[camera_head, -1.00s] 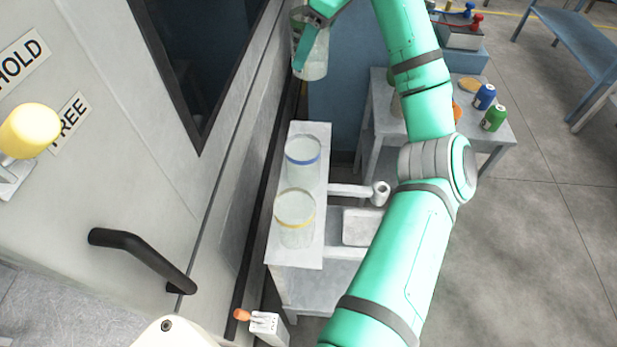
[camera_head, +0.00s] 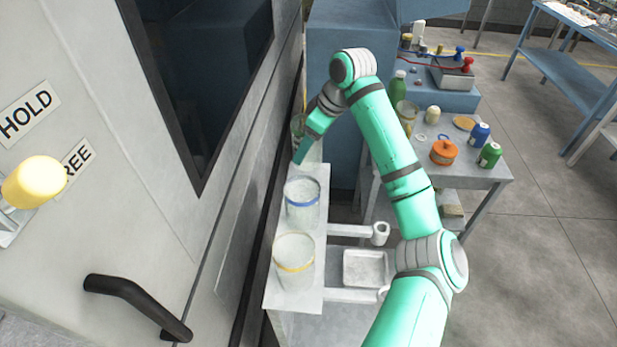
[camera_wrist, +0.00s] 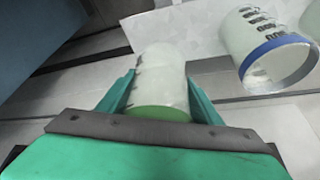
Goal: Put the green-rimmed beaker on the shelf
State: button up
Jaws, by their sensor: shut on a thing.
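My gripper (camera_wrist: 160,98) is shut on the green-rimmed beaker (camera_wrist: 162,75), a clear beaker whose green rim faces the wrist camera. In the head view the beaker (camera_head: 312,149) is partly hidden behind my gripper (camera_head: 302,152), at the far end of the narrow white shelf (camera_head: 313,298). I cannot tell whether its base touches the shelf. A blue-rimmed beaker (camera_head: 302,205) stands on the shelf's middle, apart from the held one; it also shows in the wrist view (camera_wrist: 268,52). A yellow-rimmed beaker (camera_head: 295,262) stands at the near end.
A grey machine wall with a black handle (camera_head: 135,305) runs close along the shelf's left. A blue cabinet (camera_head: 335,110) stands beyond. A side table (camera_head: 490,172) at right holds cans, bottles and an orange reel (camera_head: 443,152). A tray (camera_head: 366,267) sits right of the shelf.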

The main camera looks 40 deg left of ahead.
aim_at(321, 144)
notch_tip(321, 144, down, 3)
jog(key=shift+w+f, duration=0.15)
jog(key=shift+f, duration=0.05)
jog(key=shift+d+f, duration=0.1)
jog(key=shift+f, duration=1.55)
jog(key=shift+s+f, duration=0.15)
jog(key=shift+s, duration=0.05)
jog(key=o, duration=1.1)
jog(key=v, duration=1.1)
jog(key=shift+r, duration=0.25)
jog(key=shift+w+r, duration=0.1)
jog(key=shift+r, duration=0.25)
jog(key=shift+d, duration=0.1)
